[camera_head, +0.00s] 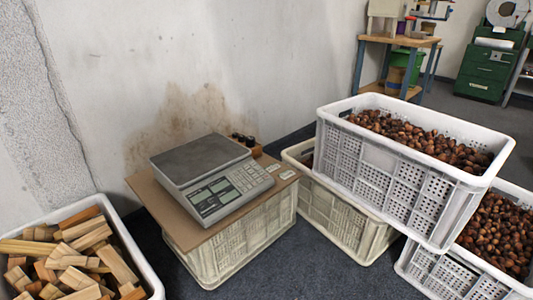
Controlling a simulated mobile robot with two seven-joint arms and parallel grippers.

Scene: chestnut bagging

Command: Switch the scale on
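The scale (214,178) stands on a brown board (170,218) laid over an upturned-looking white crate (240,243) in the middle of the head view. It has a bare grey weighing plate (198,157) on top and a sloped front panel with a keypad (247,177) and a greenish-grey display (209,193). I cannot make out any lit digits on the display. Neither of my grippers shows in this view.
A white crate of chestnuts (400,190) sits stacked on the right, with another chestnut crate (460,279) below it. A crate of wood blocks (148,270) stands at the lower left. Small dark weights (248,141) stand behind the scale. The wall is close behind.

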